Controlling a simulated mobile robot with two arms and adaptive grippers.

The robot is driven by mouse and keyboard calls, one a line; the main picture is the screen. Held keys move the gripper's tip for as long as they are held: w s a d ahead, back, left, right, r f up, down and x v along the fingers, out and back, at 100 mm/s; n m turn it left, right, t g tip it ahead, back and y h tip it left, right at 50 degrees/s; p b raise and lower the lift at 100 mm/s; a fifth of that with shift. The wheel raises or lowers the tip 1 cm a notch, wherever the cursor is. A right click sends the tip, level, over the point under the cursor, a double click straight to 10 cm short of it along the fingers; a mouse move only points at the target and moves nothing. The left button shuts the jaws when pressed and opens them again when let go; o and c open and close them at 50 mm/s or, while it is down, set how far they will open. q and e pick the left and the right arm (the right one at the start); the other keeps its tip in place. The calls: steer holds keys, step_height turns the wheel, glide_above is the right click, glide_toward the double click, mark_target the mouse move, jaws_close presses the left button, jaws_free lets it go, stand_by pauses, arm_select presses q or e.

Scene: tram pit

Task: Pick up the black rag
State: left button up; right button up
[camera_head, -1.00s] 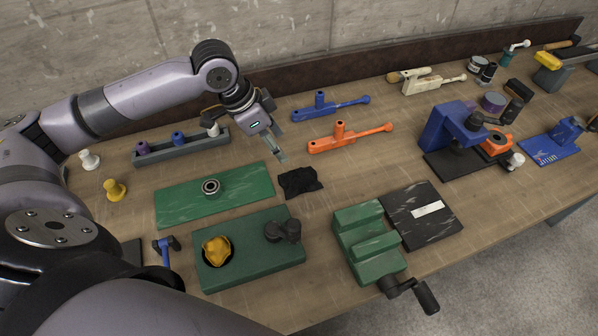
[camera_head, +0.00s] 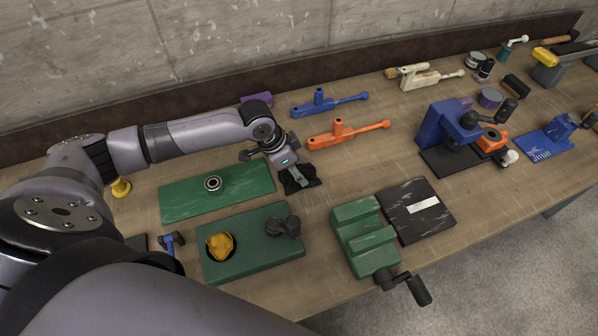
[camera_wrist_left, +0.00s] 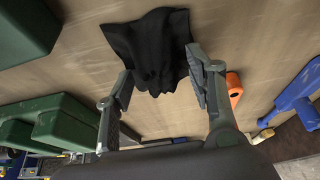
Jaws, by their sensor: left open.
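The black rag (camera_head: 301,184) lies crumpled on the wooden bench, to the right of the green mat, partly hidden by my gripper in the head view. In the left wrist view the rag (camera_wrist_left: 152,45) lies ahead of and partly between the fingertips. My left gripper (camera_head: 296,182) is over the rag in the head view. In the left wrist view its two fingers (camera_wrist_left: 160,82) are spread apart with nothing clamped between them. I cannot tell whether the fingertips touch the cloth. My right gripper is not in view.
A green mat (camera_head: 240,185) with a bearing (camera_head: 212,184) is left of the rag. A green block (camera_head: 262,262) and a green vise (camera_head: 360,235) are nearer. Orange (camera_head: 345,133) and blue (camera_head: 330,103) tools lie behind it. Bench between rag and vise is clear.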

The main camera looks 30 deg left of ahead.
arm_select(q)
steer(key=shift+c, duration=0.4)
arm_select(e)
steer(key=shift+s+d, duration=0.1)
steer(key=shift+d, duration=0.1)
arm_select(q)
steer(key=shift+c, duration=1.3)
jaws_close()
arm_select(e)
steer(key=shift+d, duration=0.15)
arm_select(q)
steer(key=shift+r, duration=0.1)
step_height(320, 180, up, 20)
steer(key=b, duration=0.2)
steer(key=shift+b, duration=0.35)
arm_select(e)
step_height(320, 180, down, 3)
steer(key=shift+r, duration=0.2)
